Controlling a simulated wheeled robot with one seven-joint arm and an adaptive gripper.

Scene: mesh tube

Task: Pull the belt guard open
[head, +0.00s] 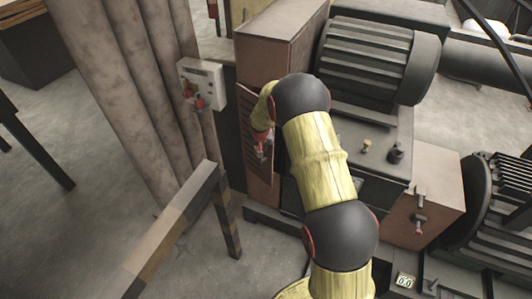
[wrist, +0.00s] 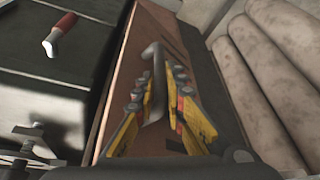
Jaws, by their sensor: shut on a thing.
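The belt guard (head: 282,32) is a tall reddish-brown casing beside the motor in the head view. Its brown face fills the middle of the wrist view (wrist: 135,55). A grey bar handle (wrist: 152,55) stands out from that face. My gripper (wrist: 160,105) has yellow and grey fingers on both sides of the handle and is shut on it. In the head view my gripper (head: 262,147) is at the guard's front face, partly hidden by my arm, and the handle is hard to make out.
A ribbed motor (head: 375,60) stands right of the guard. Thick pipes (head: 130,90) and a white switch box (head: 203,82) are to its left. A striped barrier rail (head: 175,230) stands in front. Open floor (head: 75,225) lies at left. A red-handled lever (wrist: 60,35) shows in the wrist view.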

